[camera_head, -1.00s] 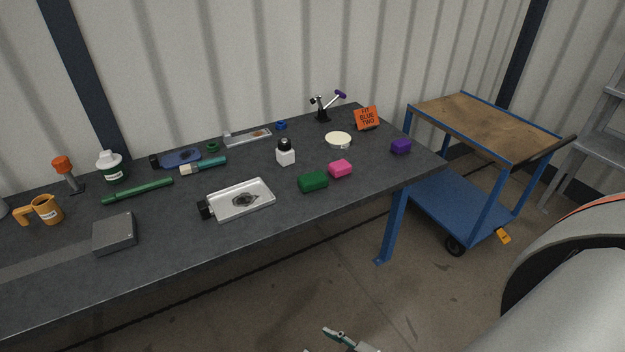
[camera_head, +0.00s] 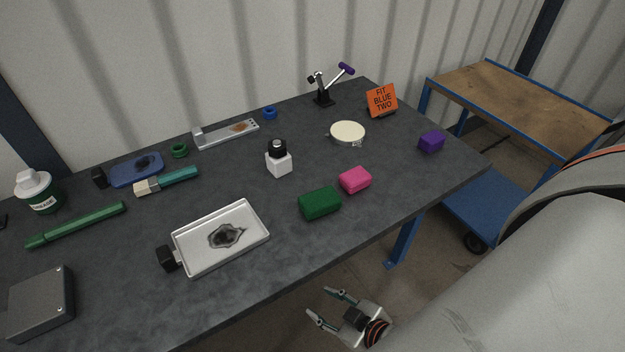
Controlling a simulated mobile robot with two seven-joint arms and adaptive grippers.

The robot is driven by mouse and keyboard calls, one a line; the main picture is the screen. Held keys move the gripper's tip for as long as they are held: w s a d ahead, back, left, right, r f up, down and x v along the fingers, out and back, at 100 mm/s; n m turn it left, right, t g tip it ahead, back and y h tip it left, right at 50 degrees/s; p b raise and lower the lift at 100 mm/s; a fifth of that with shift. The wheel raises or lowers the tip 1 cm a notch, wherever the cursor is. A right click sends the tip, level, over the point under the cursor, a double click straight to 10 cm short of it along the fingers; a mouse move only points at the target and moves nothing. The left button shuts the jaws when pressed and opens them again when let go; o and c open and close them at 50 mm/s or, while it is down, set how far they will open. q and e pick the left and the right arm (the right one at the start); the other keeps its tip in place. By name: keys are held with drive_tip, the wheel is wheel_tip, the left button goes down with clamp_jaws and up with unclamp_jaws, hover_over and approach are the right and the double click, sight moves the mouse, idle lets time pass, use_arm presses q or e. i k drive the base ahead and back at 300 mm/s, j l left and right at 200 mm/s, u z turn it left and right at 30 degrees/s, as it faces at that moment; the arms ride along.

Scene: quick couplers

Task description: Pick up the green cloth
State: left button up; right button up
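The green cloth (camera_head: 320,203) is a dark green folded block lying on the grey table, near its front edge. A pink block (camera_head: 355,180) lies just to its right, close beside it. My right gripper (camera_head: 326,305) is below and in front of the table's front edge, apart from the cloth. Its two fingers are spread, with nothing between them. My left gripper is not in view.
A white tray (camera_head: 250,256) with a dark stain lies left of the cloth. A purple block (camera_head: 431,142) lies at the right. The table (camera_head: 300,265) is clear in front of the cloth.

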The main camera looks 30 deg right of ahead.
sight(314, 204)
drive_tip(key=z, duration=1)
drive_tip(key=k+l+u, duration=0.15)
drive_tip(key=l+u, duration=0.25)
drive_tip(key=j, duration=0.1)
